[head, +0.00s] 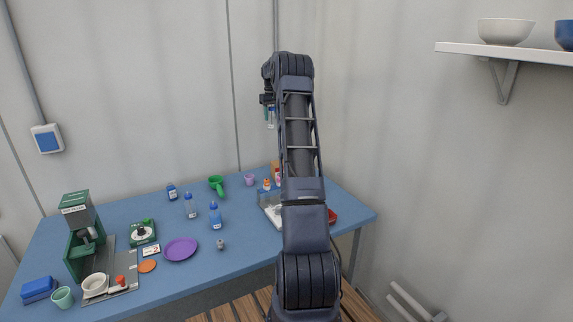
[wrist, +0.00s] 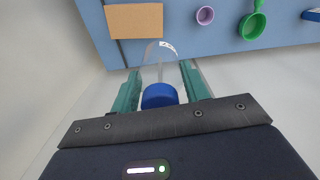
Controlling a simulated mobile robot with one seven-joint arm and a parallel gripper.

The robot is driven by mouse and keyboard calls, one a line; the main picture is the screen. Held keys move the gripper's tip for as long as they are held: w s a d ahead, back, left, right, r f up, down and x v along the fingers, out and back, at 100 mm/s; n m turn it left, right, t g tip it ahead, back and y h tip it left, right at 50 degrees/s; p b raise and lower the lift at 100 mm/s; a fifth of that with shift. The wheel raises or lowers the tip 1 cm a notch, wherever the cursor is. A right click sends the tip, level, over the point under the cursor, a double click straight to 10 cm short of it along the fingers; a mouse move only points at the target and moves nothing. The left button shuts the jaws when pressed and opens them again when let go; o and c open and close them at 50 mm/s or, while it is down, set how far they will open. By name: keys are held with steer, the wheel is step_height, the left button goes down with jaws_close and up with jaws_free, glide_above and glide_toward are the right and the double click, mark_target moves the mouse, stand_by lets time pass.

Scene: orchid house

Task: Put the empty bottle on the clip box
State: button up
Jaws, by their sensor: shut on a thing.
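My gripper (head: 269,100) is raised high above the back of the blue table. It is shut on a clear bottle with a blue cap (wrist: 159,96), which looks empty. The bottle hangs between the teal fingers, and its clear body (head: 271,119) also shows in the head view. A plain brown box (wrist: 134,21) lies beyond the bottle in the wrist view; in the head view a brown box (head: 275,166) stands at the table's back right, partly behind my arm. A small white box with a printed face (head: 151,250) lies at the front left. I cannot tell which is the clip box.
Two bottles (head: 190,206) (head: 215,215) stand mid-table. A purple plate (head: 181,249), green pan (head: 217,184) and lilac cup (head: 250,180) are on the table (head: 245,240). A wall shelf (head: 505,51) is at upper right.

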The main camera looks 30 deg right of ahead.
steer(key=s+d, duration=0.3)
steer(key=d, duration=0.4)
steer(key=shift+m, duration=0.4)
step_height(320, 180, down, 19)
steer(key=shift+s+a, duration=0.1)
steer(key=shift+a, duration=0.05)
steer(key=shift+f, duration=0.15)
steer(key=o, duration=1)
steer(key=shift+c, duration=0.2)
